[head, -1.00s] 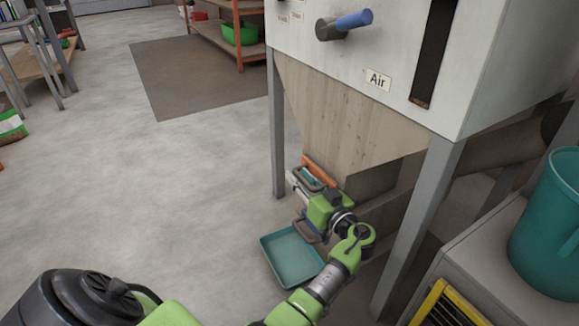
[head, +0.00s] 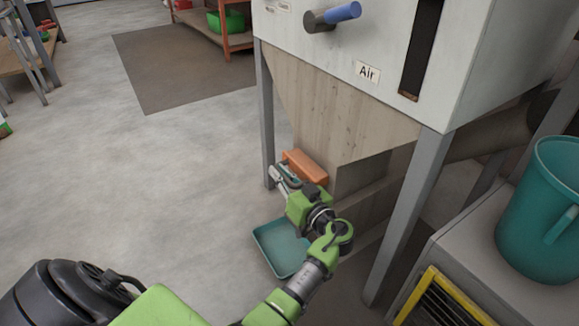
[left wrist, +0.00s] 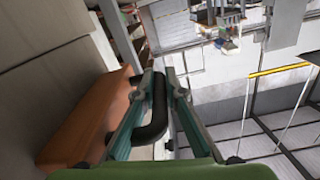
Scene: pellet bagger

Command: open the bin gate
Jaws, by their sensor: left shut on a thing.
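The bin gate is an orange block (head: 305,167) low on the front of the wooden hopper in the head view. It also shows as an orange slab (left wrist: 90,122) at the left of the left wrist view. A dark curved handle (left wrist: 154,112) stands out from it. My left gripper (head: 284,178) is at the gate's left side. In the left wrist view its two teal fingers (left wrist: 162,90) are on either side of the handle, shut on it. In the head view the handle is mostly hidden by the gripper. My right gripper is not in view.
A teal tray (head: 282,248) lies on the floor below the gripper. Grey machine legs (head: 410,215) stand on both sides of the hopper (head: 345,110). A teal bucket (head: 545,215) sits on a cabinet at the right. The floor to the left is clear.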

